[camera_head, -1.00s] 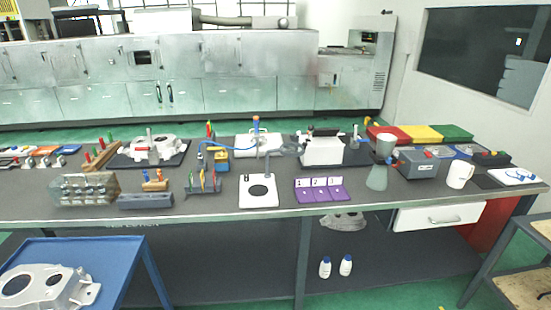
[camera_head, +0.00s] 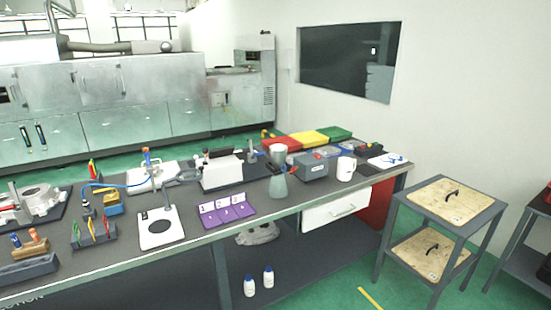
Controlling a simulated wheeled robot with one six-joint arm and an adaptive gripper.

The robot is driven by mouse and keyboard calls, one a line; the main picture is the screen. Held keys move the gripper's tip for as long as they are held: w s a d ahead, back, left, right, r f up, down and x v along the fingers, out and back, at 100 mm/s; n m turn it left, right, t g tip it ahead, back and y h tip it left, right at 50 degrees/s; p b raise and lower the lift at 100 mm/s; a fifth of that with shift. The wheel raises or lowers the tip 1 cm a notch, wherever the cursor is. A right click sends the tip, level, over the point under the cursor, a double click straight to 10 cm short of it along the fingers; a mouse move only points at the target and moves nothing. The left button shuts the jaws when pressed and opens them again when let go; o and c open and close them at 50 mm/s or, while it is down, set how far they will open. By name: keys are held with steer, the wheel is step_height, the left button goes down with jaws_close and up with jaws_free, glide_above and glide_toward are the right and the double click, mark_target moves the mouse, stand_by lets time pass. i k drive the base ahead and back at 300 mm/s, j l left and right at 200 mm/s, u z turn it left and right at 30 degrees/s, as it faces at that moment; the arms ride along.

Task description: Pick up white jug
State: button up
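A white jug (camera_head: 346,168) stands upright on the dark workbench top (camera_head: 262,203), near the bench's right end. It is just right of a grey box (camera_head: 313,166) and left of a white board with blue items (camera_head: 388,161). My gripper is not in view, so its state does not show.
A grey cone-shaped stand (camera_head: 278,180) and purple cards (camera_head: 226,209) are left of the jug. Red, yellow and green bins (camera_head: 308,137) stand behind. A two-tier side table (camera_head: 452,202) stands right of the bench. Green floor shows between them.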

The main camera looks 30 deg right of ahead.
mark_target(346, 169)
steer(key=i+l+z, duration=0.25)
steer(key=i+l, duration=0.5)
steer(key=l, duration=0.35)
steer(key=i+l+z, duration=0.3)
steer(key=i+l, duration=0.55)
steer(key=l, duration=0.1)
